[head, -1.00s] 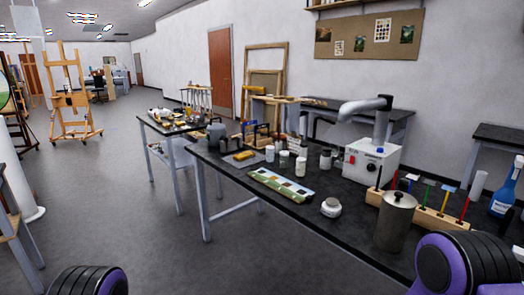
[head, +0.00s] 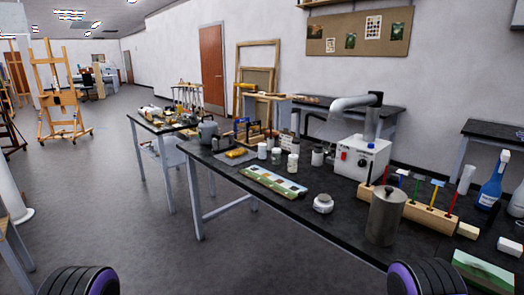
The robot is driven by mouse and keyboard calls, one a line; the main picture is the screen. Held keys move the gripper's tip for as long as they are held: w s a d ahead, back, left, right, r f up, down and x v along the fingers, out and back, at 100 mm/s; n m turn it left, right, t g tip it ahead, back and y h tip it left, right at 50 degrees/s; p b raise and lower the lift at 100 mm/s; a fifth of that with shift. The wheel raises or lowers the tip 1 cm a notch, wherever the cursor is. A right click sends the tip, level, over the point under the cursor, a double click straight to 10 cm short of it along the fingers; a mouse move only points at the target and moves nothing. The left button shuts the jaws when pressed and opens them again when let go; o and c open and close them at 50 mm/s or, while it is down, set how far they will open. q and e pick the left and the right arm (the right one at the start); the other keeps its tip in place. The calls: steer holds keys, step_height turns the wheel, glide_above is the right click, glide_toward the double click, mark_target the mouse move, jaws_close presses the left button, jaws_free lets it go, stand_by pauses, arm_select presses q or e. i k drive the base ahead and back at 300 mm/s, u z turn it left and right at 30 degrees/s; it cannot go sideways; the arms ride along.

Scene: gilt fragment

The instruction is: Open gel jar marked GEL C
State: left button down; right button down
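Several small pale jars stand on the long black table (head: 225,172). One squat white jar (head: 323,204) sits apart near the front edge. Three slimmer white jars (head: 262,151), (head: 276,155), (head: 292,163) stand in a group farther back, and a greyish jar (head: 317,156) stands right of them. All look lidded, but their labels are too small to read, so I cannot tell which is GEL C. Neither gripper shows; only rounded black and purple parts of my arms appear at the bottom edge.
A metal canister (head: 386,216) stands near the front edge, beside a wooden rack (head: 418,209) of coloured tools. A white extractor box (head: 360,157), a blue spray bottle (head: 493,182) and a colourful painted strip (head: 274,184) share the table. Open floor (head: 120,220) lies left.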

mark_target(261, 152)
steer(key=u, duration=0.55)
steer(key=k, duration=1.3)
steer(key=u, duration=1)
steer(key=i, duration=2.7)
steer(key=z, duration=1.05)
steer(key=i, duration=0.8)
steer(key=z, duration=1)
